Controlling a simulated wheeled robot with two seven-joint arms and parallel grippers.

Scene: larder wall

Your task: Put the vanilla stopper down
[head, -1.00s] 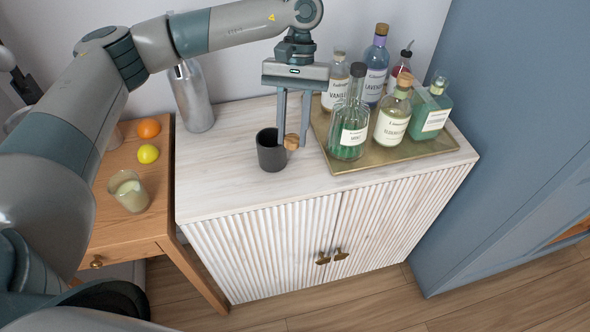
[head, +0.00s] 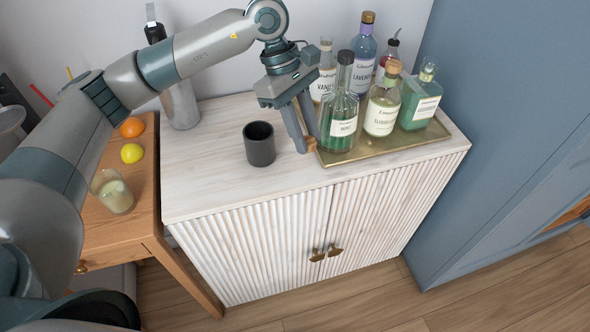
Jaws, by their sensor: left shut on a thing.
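My left gripper (head: 305,142) is shut on the vanilla stopper (head: 311,144), a small cork piece between its fingertips. It is low over the pale cabinet top (head: 205,170), at the tray's left edge; I cannot tell whether the stopper touches the surface. The vanilla bottle (head: 323,86) stands at the back left of the brass tray (head: 370,153), partly behind the green mint bottle (head: 338,107), its neck without a visible stopper. The dark cup (head: 259,146) stands upright left of the gripper. My right gripper is not in view.
The elderflower bottle (head: 382,108), lavender bottle (head: 364,55), a green square bottle (head: 420,102) and a red one (head: 390,50) crowd the tray. A metal bottle (head: 181,104) stands at back left. The cabinet's front left is clear.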

